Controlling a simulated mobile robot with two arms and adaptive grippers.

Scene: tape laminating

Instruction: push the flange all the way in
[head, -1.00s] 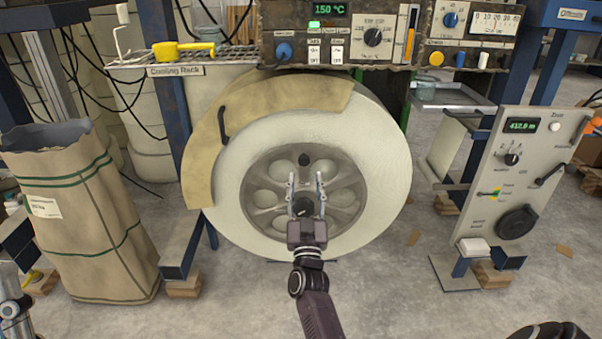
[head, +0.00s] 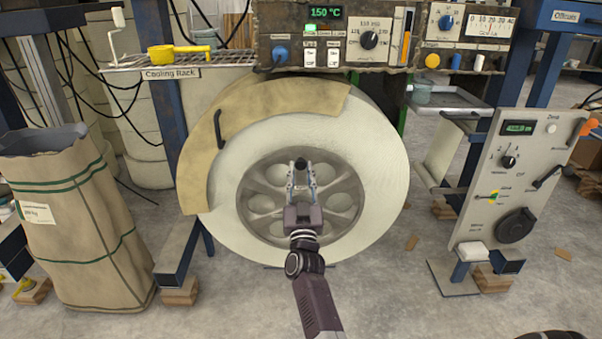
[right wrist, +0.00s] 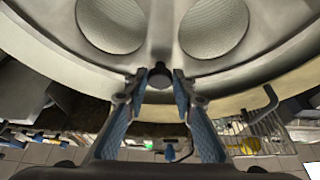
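The flange (head: 262,205) is a grey metal disc with round holes, set in the middle of the big white roll (head: 385,180). I cannot tell how deep it sits. A dark round knob (head: 300,163) stands at the flange's upper part. My right gripper (head: 301,170) is in front of the flange, its two fingers pointing up at the knob. In the right wrist view, the knob (right wrist: 160,75) lies between the fingertips, with narrow gaps on both sides. The gripper hides the flange's centre and lower part. My left gripper is not in view.
A tan curved guard (head: 200,160) with a black handle covers the roll's upper left. A brown sack (head: 80,230) stands at left, a grey control panel (head: 515,180) at right. The cooling rack (head: 220,60) and heater controls (head: 335,40) are above.

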